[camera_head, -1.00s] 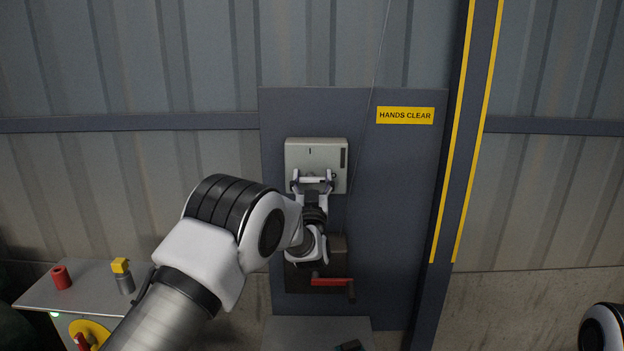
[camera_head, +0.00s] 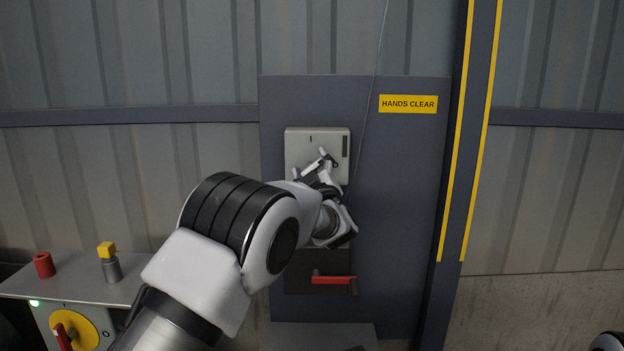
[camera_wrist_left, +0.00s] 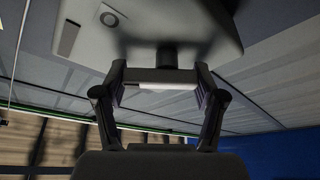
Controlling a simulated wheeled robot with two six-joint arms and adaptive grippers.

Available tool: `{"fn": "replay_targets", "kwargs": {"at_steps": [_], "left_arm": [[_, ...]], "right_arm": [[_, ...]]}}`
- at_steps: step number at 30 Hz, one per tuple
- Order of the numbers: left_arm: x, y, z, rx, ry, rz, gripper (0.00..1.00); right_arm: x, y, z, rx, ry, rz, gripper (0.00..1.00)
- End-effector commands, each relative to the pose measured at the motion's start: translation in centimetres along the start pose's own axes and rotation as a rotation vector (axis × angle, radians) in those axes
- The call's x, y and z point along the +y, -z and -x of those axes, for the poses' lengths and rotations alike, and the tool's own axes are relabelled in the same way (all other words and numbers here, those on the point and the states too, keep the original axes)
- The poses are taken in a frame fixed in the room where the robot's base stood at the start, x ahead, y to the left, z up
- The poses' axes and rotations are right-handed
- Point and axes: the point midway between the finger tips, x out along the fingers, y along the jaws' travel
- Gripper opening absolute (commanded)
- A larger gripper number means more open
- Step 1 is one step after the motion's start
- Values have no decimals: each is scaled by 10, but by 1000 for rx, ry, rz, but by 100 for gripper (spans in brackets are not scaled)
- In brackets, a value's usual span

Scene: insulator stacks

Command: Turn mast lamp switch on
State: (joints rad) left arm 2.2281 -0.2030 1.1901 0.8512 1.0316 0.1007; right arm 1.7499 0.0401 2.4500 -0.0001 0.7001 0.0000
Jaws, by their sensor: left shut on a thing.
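The grey switch box (camera_head: 297,141) is mounted on the dark panel, with a small mark at its upper middle and a dark strip at its right. My left gripper (camera_head: 315,166) is at its front, tilted and reaching from the lower right. In the left wrist view, its two fingers (camera_wrist_left: 161,84) are closed on the ends of a pale switch handle (camera_wrist_left: 160,75). A short dark shaft joins this handle to the box (camera_wrist_left: 150,27). In the head view the gripper mostly hides the handle. My right gripper is out of view.
Below the box is a dark unit with a red crank handle (camera_head: 333,280). A yellow HANDS CLEAR sign (camera_head: 408,104) is at the upper right. At lower left, a bench (camera_head: 75,285) bears a red cylinder (camera_head: 44,265) and a yellow-topped grey piece (camera_head: 110,268); a yellow-disc rotary switch (camera_head: 85,327) is on its front.

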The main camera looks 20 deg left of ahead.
Motion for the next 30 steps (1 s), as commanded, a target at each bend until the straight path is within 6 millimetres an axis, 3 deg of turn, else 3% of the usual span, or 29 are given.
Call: {"fn": "replay_targets", "kwargs": {"at_steps": [9, 30], "left_arm": [[-1, 2, -1, 1, 113, 278, 35], [-4, 4, -2, 1, 318, 773, 35]], "right_arm": [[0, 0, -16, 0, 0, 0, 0], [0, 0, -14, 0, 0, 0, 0]]}}
